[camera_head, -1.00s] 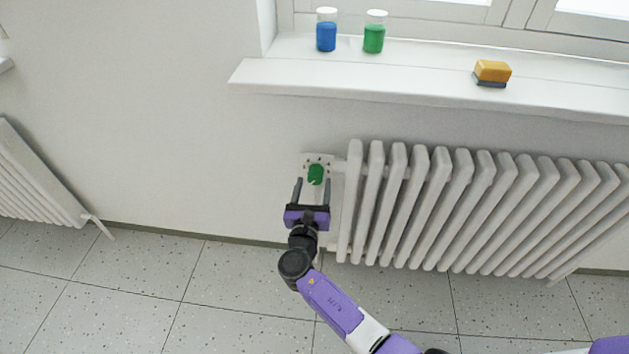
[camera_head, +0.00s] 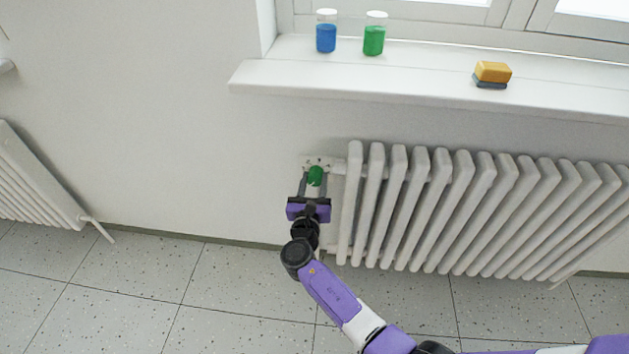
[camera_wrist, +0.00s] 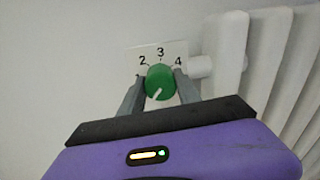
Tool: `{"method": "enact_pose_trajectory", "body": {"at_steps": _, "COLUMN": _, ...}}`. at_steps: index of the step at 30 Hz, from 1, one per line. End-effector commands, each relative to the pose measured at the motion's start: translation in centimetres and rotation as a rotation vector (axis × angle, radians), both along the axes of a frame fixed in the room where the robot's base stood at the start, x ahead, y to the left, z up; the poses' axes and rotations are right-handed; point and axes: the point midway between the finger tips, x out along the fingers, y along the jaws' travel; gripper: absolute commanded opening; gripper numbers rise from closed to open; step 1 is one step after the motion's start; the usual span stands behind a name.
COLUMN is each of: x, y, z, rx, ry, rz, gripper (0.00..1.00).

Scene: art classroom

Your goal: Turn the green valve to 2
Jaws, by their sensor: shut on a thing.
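The green valve (camera_head: 315,176) is a round knob on a pale plate on the wall, at the left end of the radiator. In the wrist view the green valve (camera_wrist: 160,80) has a white pointer mark aimed down and to the left, below the 1. The white dial plate (camera_wrist: 150,48) shows 2, 3 and 4; a 1 at the left is partly hidden by a finger. My gripper (camera_head: 314,181) is shut on the valve, one finger on its left side and one on its right. It also shows in the wrist view (camera_wrist: 160,88).
The white radiator (camera_head: 430,205) stands close to the right of the valve. Above is a windowsill (camera_head: 430,83) with a blue jar (camera_head: 326,36), a green jar (camera_head: 374,38) and a yellow sponge (camera_head: 492,72). The wall left of the valve is bare.

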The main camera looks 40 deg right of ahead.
Motion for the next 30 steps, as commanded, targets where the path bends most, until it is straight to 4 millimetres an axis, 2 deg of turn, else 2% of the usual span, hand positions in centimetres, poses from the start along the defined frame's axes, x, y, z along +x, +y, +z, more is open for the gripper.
{"method": "enact_pose_trajectory", "body": {"at_steps": 11, "x": -0.08, "y": 0.03, "z": -0.27, "rx": 0.080, "ry": -0.103, "rz": 0.000, "gripper": 0.00}}
{"method": "enact_pose_trajectory", "body": {"at_steps": 30, "x": -0.15, "y": 0.01, "z": -0.46, "rx": 0.441, "ry": -0.565, "rz": 0.000, "gripper": 0.00}}
